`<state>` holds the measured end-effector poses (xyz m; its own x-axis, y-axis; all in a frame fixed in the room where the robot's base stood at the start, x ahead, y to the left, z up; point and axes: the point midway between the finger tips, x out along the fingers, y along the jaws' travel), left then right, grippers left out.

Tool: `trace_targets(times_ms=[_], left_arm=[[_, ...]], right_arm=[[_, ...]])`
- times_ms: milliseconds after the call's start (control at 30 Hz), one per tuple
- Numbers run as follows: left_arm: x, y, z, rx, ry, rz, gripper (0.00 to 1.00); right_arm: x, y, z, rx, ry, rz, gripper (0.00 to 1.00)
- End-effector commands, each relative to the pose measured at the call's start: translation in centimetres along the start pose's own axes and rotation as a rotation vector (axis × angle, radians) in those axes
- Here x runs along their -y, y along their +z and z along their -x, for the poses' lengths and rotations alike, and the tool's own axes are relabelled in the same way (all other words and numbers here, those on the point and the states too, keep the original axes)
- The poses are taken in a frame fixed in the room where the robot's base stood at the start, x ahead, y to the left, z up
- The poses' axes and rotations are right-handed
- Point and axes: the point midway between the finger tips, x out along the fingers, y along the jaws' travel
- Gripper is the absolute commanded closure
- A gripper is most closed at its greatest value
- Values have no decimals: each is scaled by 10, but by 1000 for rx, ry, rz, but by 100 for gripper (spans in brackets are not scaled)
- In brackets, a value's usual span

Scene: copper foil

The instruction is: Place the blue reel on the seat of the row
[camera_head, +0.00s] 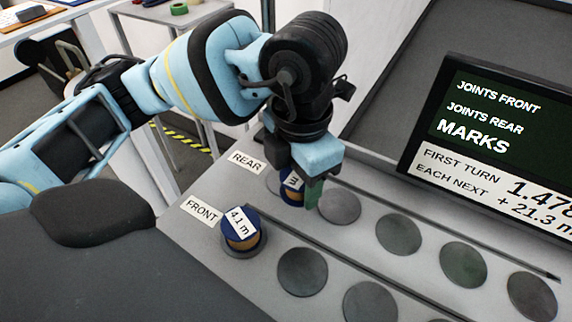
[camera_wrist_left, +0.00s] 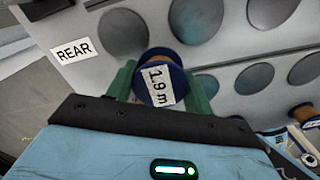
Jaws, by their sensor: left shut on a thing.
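My left gripper (camera_head: 296,186) is shut on a blue reel (camera_head: 291,196) with a white tag, by the REAR label (camera_head: 246,162). In the left wrist view, the left gripper (camera_wrist_left: 160,88) has its green fingers on both sides of the blue reel (camera_wrist_left: 154,62), whose tag reads 1.9 m. A grey round seat (camera_head: 271,183) shows partly behind the reel. I cannot tell whether the reel touches the panel. Another blue reel (camera_head: 240,232), tagged 4.1 m, stands on the first seat of the front row, beside the FRONT label (camera_head: 201,209). My right gripper is out of view.
Empty round seats continue to the right in the rear row (camera_head: 399,234) and front row (camera_head: 302,271). A thin dark slot runs behind the rear row. A screen (camera_head: 490,135) with text stands at the right. A table (camera_head: 172,16) with a green tape roll is behind.

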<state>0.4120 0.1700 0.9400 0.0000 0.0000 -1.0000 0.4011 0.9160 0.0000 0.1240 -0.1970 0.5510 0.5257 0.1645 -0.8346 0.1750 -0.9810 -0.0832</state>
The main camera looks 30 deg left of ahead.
Motion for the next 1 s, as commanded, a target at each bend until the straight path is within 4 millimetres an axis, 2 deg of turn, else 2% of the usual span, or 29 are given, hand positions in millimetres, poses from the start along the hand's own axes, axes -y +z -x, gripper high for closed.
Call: trace_targets(times_ms=[33,100,233,533,667,833,1000], left_arm=[[-13,2,-1,0,1,8,71],[-25,6,-2,0,0,8,71],[-41,10,-4,0,0,3,71],[-48,13,-5,1,0,-1,71],[-60,15,-6,0,1,4,71],[-59,15,-33,-3,0,0,71],[-59,15,-41,0,0,0,71]], right_arm=[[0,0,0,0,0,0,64],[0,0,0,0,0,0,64],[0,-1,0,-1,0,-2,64],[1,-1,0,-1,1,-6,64],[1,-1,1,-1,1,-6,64],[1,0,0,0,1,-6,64],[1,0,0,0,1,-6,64]])
